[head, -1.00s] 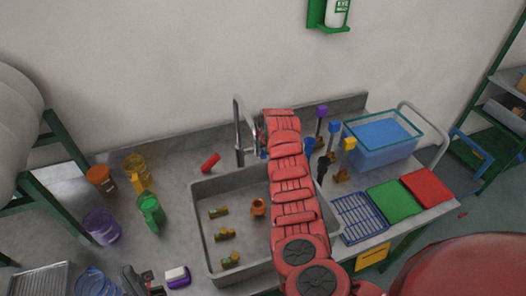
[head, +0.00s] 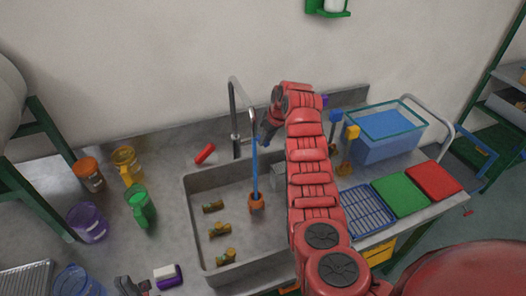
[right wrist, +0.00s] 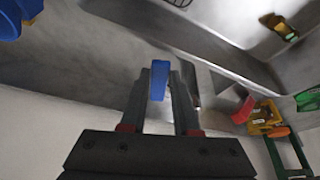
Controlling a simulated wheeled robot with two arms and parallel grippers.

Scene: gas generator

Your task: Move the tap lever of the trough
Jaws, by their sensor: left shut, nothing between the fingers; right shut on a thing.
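The trough (head: 186,200) has a tall grey tap (head: 234,115) at its back edge. A blue stream (head: 254,165) falls from the spout into the basin, onto an orange fitting (head: 257,203). In the head view the lever is hidden by the gripper and arm. My left gripper (head: 132,288) is shut and empty at the bottom left edge.
Several brass fittings (head: 219,229) lie in the basin. Left of it stand green (head: 141,205), purple (head: 88,222) and yellow jugs. A red cylinder (head: 205,154) lies left of the tap. Right are a blue rack (head: 368,210), cutting boards (head: 399,194) and a water-filled bin (head: 387,132).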

